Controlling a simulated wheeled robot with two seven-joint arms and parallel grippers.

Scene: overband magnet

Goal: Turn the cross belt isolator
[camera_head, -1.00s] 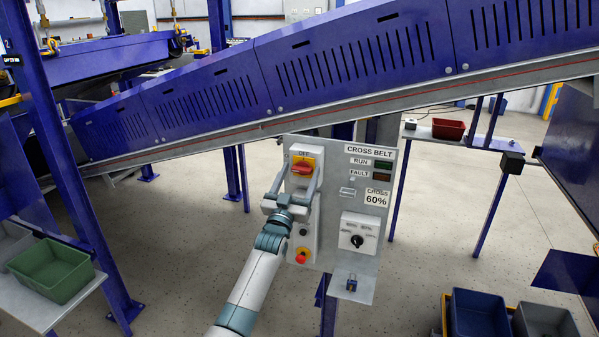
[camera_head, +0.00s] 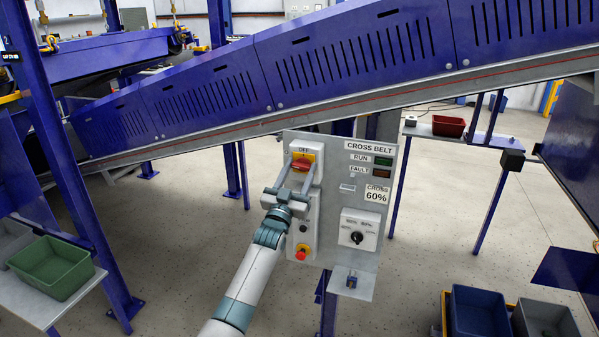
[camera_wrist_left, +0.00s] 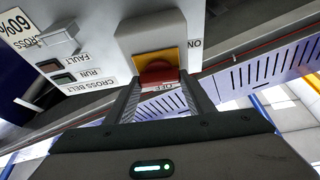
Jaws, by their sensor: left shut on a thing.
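The cross belt isolator (camera_head: 302,163) is a red rotary handle on a yellow plate, on a grey box at the upper left of the CROSS BELT panel (camera_head: 333,205). The OFF label shows above it in the head view. In the left wrist view the red handle (camera_wrist_left: 158,73) sits between the fingertips, with OFF and ON lettering by the plate. My left gripper (camera_head: 292,172) is shut on the red handle, its two fingers on either side of it. My right gripper is not in view.
The panel also carries RUN (camera_head: 383,161) and FAULT lamps, a black selector knob (camera_head: 357,238) and a red emergency button (camera_head: 301,253). A blue conveyor (camera_head: 350,55) slopes above. Bins stand at left (camera_head: 52,268) and lower right (camera_head: 478,312).

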